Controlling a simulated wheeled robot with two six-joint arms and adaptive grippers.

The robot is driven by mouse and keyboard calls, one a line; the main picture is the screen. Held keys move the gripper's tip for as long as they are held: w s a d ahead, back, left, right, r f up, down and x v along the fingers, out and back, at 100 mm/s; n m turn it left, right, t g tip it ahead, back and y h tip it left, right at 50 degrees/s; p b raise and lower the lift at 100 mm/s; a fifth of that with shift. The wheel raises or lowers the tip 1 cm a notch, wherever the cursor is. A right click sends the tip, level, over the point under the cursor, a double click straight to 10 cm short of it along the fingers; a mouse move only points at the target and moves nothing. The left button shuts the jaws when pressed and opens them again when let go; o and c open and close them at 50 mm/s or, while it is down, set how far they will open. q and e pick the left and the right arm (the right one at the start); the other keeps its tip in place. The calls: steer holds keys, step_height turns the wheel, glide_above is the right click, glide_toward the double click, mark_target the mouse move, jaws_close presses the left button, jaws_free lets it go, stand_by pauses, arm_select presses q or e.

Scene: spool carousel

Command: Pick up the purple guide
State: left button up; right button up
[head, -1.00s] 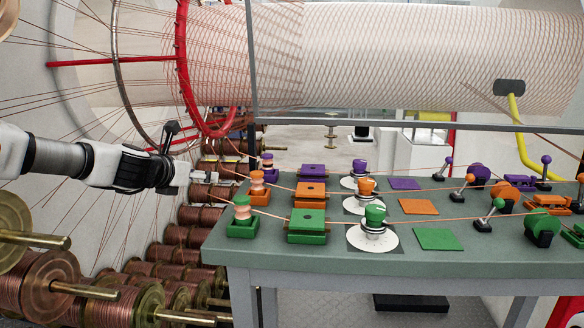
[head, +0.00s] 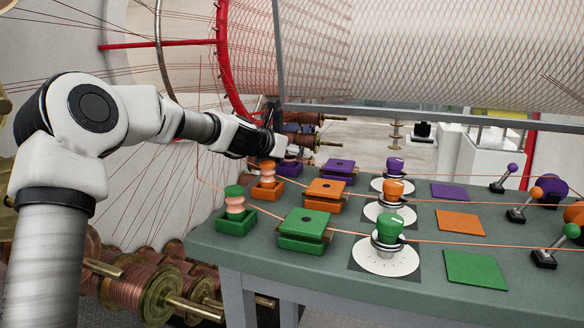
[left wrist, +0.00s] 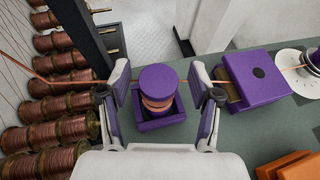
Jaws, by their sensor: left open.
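The purple guide (left wrist: 158,78) has a round purple cap over a copper-coloured roller and sits in a square purple base. A copper wire runs through it. In the head view my gripper hides its upper part, and its purple base (head: 290,168) shows at the table's far left corner. My left gripper (head: 284,150) is open and empty above it. In the left wrist view the left gripper's fingers (left wrist: 159,88) stand on either side of the guide, with a gap on both sides.
A purple block (left wrist: 255,75) with a dark hole stands to the right of the guide. An orange guide (head: 267,180) and a green guide (head: 236,210) stand nearer on the green-grey table (head: 330,268). A dark upright post (left wrist: 82,40) rises close to the left finger.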

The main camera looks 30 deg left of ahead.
arm_select(q)
steer(key=shift+s+a+r, duration=0.1)
steer(key=shift+r, duration=0.05)
jaws_close()
